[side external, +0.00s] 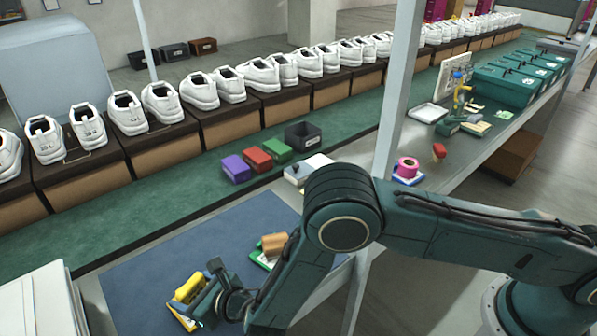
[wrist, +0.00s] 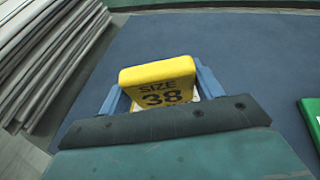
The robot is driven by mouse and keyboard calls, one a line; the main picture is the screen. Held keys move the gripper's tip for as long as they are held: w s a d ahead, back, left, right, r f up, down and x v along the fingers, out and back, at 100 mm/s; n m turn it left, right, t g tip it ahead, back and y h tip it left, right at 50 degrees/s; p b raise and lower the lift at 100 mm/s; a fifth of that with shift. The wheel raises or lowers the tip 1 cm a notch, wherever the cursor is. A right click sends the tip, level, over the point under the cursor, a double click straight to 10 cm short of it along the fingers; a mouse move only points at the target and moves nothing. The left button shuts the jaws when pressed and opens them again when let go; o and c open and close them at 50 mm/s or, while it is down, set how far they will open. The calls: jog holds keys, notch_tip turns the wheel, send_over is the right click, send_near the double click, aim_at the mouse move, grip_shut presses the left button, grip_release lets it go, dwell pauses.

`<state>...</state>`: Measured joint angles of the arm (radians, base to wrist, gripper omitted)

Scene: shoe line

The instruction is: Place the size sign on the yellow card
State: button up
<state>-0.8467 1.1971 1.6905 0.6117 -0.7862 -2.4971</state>
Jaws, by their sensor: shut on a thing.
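The size sign (wrist: 158,80) is a yellow block with "SIZE 38" in black on its face. My gripper (wrist: 160,92) is shut on it, with one blue finger on each side. In the side view the yellow sign (side external: 188,287) stands at the front of the blue mat, partly hidden by my gripper (side external: 205,292). A yellow-edged card (side external: 182,319) shows just below the sign in the side view. Most of the card is covered, and I cannot tell whether the sign touches it. In the wrist view only a small pale patch shows beside the sign.
A green-edged card (side external: 259,262) with an orange-brown block (side external: 273,244) lies on the blue mat (side external: 150,262), right of my gripper. Purple (side external: 236,168), red and green boxes stand on the green conveyor. Grey stacked sheets (wrist: 45,55) border the mat at left. Mat beyond the sign is clear.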

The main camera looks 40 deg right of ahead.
jog(key=shift+f, duration=0.1)
jog(key=o, duration=1)
jog(key=shift+s+d+r, duration=0.2)
jog(key=shift+s+r, duration=0.2)
jog(key=shift+s, duration=0.2)
jog(key=shift+v, duration=5.35)
jog(key=shift+w+d+r, duration=0.1)
jog(key=shift+w, duration=0.05)
